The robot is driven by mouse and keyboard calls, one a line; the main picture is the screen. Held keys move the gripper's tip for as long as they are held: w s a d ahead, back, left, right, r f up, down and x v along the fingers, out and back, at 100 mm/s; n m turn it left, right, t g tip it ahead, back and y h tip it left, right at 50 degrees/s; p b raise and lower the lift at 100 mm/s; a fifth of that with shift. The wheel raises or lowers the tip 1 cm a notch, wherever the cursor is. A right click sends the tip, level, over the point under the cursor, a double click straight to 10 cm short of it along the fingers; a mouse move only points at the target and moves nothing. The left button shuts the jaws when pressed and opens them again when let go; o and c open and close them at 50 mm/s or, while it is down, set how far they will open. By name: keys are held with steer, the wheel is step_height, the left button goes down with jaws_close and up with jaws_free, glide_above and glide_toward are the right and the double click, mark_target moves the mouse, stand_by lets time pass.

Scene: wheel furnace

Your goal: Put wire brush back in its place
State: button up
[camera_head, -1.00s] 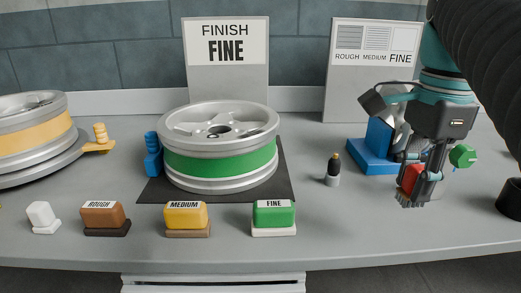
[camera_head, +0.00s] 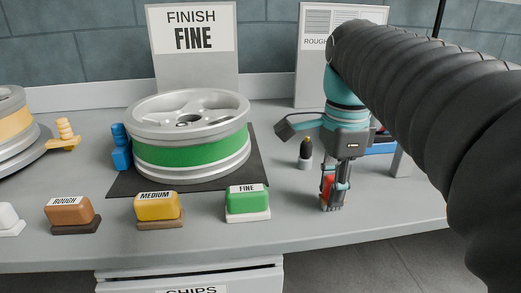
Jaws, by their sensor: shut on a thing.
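My gripper (camera_head: 334,204) points down over the grey bench, right of the green FINE block (camera_head: 248,202). It is shut on a small red thing (camera_head: 327,186), which looks like the wire brush; the fingers hide most of it. Its lower end is close to the bench top, and I cannot tell whether it touches. A blue stand (camera_head: 381,148) is behind and right of my gripper, partly hidden by the arm.
A wheel with a green band (camera_head: 190,151) lies on a dark mat (camera_head: 130,188). MEDIUM (camera_head: 157,206) and ROUGH (camera_head: 69,210) blocks line the front edge. Bare bench lies right of my gripper.

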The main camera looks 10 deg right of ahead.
steer(key=o, duration=1)
steer(key=shift+f, duration=0.1)
step_height(320, 180, up, 12)
steer(key=shift+d+r+p, duration=0.1)
steer(key=shift+r+p, duration=0.1)
steer(key=shift+p, duration=0.45)
